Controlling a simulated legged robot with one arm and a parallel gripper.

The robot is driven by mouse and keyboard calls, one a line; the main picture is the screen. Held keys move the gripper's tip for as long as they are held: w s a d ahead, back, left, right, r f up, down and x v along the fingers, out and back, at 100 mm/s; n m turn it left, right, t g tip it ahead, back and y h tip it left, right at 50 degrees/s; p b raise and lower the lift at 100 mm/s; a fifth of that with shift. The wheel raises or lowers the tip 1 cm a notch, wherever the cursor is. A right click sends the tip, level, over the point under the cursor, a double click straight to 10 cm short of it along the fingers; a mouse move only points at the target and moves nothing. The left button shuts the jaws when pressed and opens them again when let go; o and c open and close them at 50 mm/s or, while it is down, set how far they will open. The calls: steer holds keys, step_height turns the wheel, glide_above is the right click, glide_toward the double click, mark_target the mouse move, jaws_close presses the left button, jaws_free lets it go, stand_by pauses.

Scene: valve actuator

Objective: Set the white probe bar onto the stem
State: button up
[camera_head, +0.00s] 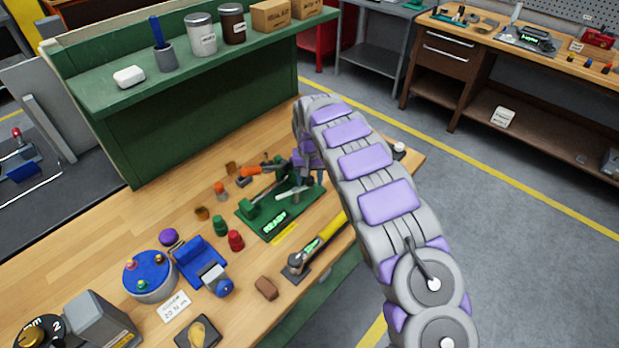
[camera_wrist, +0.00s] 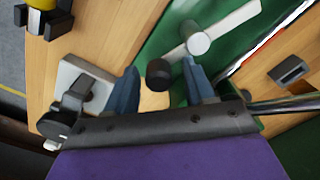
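The white probe bar (camera_wrist: 234,23) lies across the green fixture in the wrist view, with a round pale-grey knob (camera_wrist: 199,43) standing on it. In the head view the white bar (camera_head: 291,193) shows over the green base plate (camera_head: 256,224). My gripper (camera_wrist: 160,88) has its two blue-grey fingers spread with nothing clearly held; the right fingertip is close to the bar's knob. A short black cylinder (camera_wrist: 158,72) shows between the fingers. I cannot tell whether it is the stem. In the head view my arm hides much of the gripper near the fixture's back.
An orange-handled tool (camera_head: 250,171) lies behind the fixture. A yellow-handled tool (camera_head: 318,247) lies in front of it. Red (camera_head: 236,241) and green (camera_head: 219,226) pieces stand at its left. A green shelf (camera_head: 190,54) rises behind the bench.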

jaws_close()
steer(key=shift+s+r+m, duration=0.1)
steer(key=shift+m, duration=0.2)
steer(key=shift+s+d+r+m+p, duration=0.15)
steer(key=shift+s+m+p, duration=0.25)
steer(key=shift+m+p, duration=0.5)
steer(key=s+m, duration=0.1)
steer(key=m, duration=0.1)
steer(key=s+m+p, duration=0.1)
steer(key=m, duration=0.1)
steer(key=shift+d+m, duration=0.2)
steer(key=shift+m, duration=0.2)
steer(key=shift+s+a+m+p, duration=0.15)
steer(key=shift+s+m+p, duration=0.2)
steer(key=shift+m, duration=0.8)
steer(key=shift+s+a+m+p, duration=0.2)
steer(key=shift+s+m, duration=0.3)
steer(key=shift+m, duration=0.6)
steer(key=shift+s+a+m+p, duration=0.15)
steer(key=shift+s+m+p, duration=0.2)
steer(key=shift+m, duration=0.8)
steer(key=shift+s, duration=0.1)
